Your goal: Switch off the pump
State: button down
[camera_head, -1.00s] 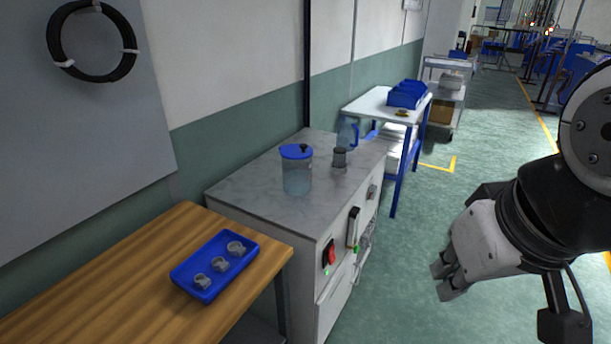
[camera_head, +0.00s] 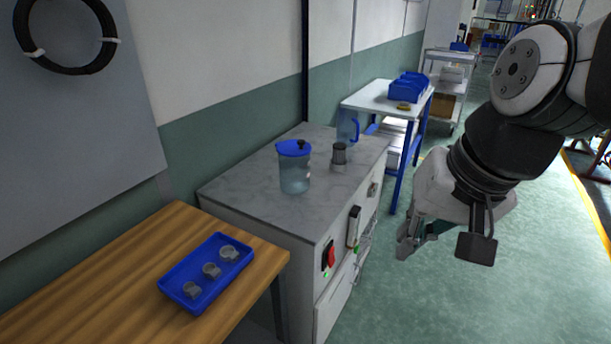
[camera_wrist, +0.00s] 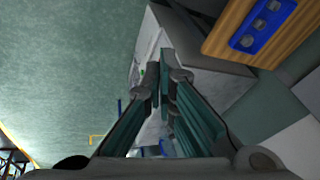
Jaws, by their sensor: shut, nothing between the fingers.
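The grey cabinet (camera_head: 260,218) has a marble-look top and a front panel with a red rocker switch (camera_head: 328,256) and a green light (camera_head: 325,273) just below it. Right of the switch is a dark upright handle or lever (camera_head: 353,226) with another green light (camera_head: 356,249). I cannot tell which of these works the pump. My gripper (camera_head: 403,250) is shut and empty, in the air to the right of the cabinet front, apart from it. In the wrist view my fingers (camera_wrist: 160,72) point towards the cabinet (camera_wrist: 205,70), hiding part of its front panel.
On the cabinet top stand a blue-lidded clear jar (camera_head: 294,168) and a small grey cylinder (camera_head: 339,153). A wooden table (camera_head: 110,275) with a blue tray (camera_head: 205,272) of small fittings is at the left. A white-topped cart (camera_head: 375,97) stands behind. The green floor right of the cabinet is free.

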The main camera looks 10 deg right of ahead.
aim_at(331, 257)
jog(key=w+d+f+m+y+b, duration=0.1)
jog(key=w+f+m+y+b, duration=0.1)
jog(key=w+f+m, duration=0.45)
jog(key=w+f+m+y+b, duration=0.15)
jog(key=w+f+m, duration=0.25)
jog(key=w+f, duration=0.55)
jog(key=w+d+f+m+b, duration=0.1)
jog(key=w+d+f+m, duration=0.2)
jog(key=f, duration=0.6)
jog(key=w+d+f+m+b, duration=0.2)
jog(key=w+d+f+m, duration=0.2)
jog(key=w+f+m, duration=0.4)
notch_tip(331, 257, down, 2)
jog(key=shift+w+d+f, duration=0.15)
jog(key=shift+w+d, duration=0.15)
jog(key=shift+w, duration=0.85)
jog(key=shift+f, duration=0.1)
jog(key=w+a+r+b+x, duration=0.1)
jog(key=a+x, duration=0.1)
jog(key=x, duration=1)
jog(key=shift+w+f, duration=0.15)
